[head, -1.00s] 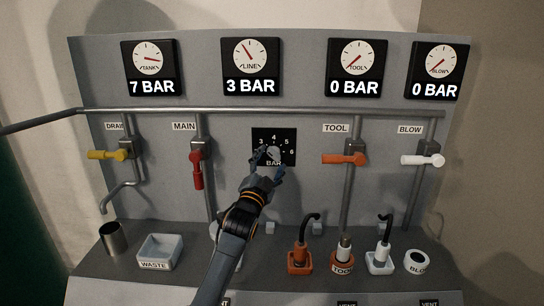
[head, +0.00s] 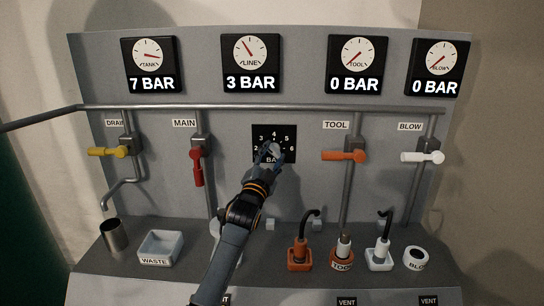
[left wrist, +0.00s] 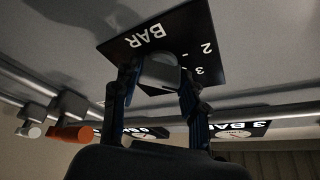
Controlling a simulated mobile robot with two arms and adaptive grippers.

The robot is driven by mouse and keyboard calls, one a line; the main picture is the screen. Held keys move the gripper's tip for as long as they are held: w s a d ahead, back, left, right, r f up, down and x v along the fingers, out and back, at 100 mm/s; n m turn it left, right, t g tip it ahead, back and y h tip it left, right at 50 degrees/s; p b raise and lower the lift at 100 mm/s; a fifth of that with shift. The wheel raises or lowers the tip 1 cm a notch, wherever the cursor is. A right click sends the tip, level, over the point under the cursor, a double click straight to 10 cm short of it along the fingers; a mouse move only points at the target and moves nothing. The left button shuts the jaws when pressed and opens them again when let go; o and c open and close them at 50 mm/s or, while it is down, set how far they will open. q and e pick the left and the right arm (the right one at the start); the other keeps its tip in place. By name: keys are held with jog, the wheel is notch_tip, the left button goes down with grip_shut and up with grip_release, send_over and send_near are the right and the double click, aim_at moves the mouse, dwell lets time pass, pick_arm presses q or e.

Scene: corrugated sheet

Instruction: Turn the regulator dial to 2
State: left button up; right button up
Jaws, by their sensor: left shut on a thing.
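The regulator dial (head: 274,149) is a grey knob on a black plate marked 2 to 6 and BAR, in the middle of the grey panel. My left gripper (head: 268,158) is at the plate, with its fingers on both sides of the knob. In the left wrist view the fingers (left wrist: 158,88) are shut on the grey knob (left wrist: 160,72). The numbers 2 and 3 show there beside it. The knob's exact pointing is hidden by the fingers. The LINE gauge (head: 251,64) reads 3 BAR. My right gripper is not in view.
A yellow DRAIN lever (head: 108,152), red MAIN lever (head: 197,166), orange TOOL lever (head: 344,156) and white BLOW lever (head: 422,157) flank the dial. A pipe (head: 310,110) runs above. The shelf holds a metal cup (head: 114,238), WASTE tray (head: 178,240) and hose fittings.

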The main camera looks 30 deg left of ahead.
pick_arm(q)
jog(key=shift+w+d+f+n+g+y+b, duration=0.15)
jog(key=shift+n+y+b, duration=0.7)
jog(key=shift+n, duration=1.15)
jog(key=shift+s+r+n+g+y+b, duration=0.1)
jog(key=shift+n+g+y+b, duration=0.3)
jog(key=shift+n+y, duration=1.2)
jog(key=shift+w+d+f+n+g+y+b, duration=0.1)
jog(key=shift+n+y+b, duration=0.6)
jog(key=shift+n, duration=2.1)
jog(key=o, duration=1.1)
jog(key=shift+o, duration=0.2)
